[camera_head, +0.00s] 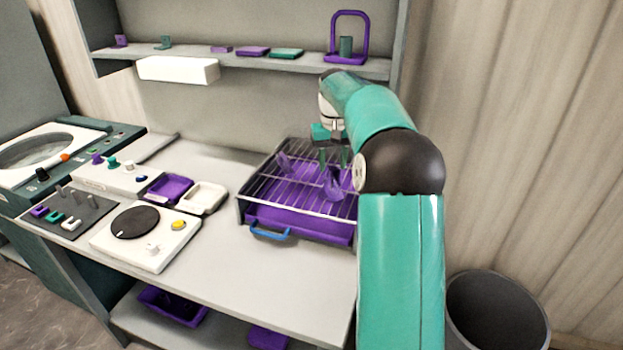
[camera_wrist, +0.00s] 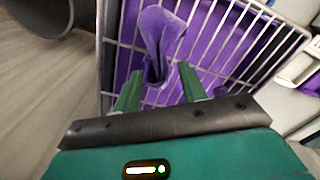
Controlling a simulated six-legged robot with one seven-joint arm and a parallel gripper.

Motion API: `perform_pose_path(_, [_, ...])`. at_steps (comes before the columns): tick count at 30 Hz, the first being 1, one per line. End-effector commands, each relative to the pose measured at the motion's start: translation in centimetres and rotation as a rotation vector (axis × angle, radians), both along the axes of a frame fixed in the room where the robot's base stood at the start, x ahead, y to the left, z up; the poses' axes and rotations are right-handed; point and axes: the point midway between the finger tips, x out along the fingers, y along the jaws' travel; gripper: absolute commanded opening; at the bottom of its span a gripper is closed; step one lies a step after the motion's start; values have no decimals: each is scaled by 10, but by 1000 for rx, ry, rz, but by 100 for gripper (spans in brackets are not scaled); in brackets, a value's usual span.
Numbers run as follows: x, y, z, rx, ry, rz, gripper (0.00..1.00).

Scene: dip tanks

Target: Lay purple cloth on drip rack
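A crumpled purple cloth (camera_head: 333,186) lies on the wire drip rack (camera_head: 241,211), beneath my gripper (camera_head: 334,160). In the wrist view the cloth (camera_wrist: 160,35) is folded and bunched on the bars of the rack (camera_wrist: 104,55). The two green fingers of my gripper (camera_wrist: 160,80) are spread apart, with a gap between them. The near end of the cloth lies between and just beyond the fingertips, and they do not pinch it. A smaller purple piece (camera_head: 283,162) shows on the rack's left part; I cannot tell whether it belongs to the cloth.
A purple tray (camera_head: 295,222) with a blue handle (camera_head: 269,233) sits under the rack. The shelf (camera_head: 215,57) above holds small items and a purple-framed holder (camera_head: 346,57). A white tray (camera_head: 203,197) stands left of the rack. A dark bin (camera_head: 495,312) is at right.

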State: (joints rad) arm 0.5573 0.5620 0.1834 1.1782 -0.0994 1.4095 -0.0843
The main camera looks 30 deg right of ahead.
Motion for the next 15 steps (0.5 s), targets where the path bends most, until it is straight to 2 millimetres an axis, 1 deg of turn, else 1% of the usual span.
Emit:
perform_pose_path(1, [0,0,0,0,0,0,52])
perform_pose_path(2, [0,0,0,0,0,0,58])
perform_pose_path(11, [0,0,1,0,0,0,58])
perform_pose_path(15, [0,0,12,-2,-2,0,58])
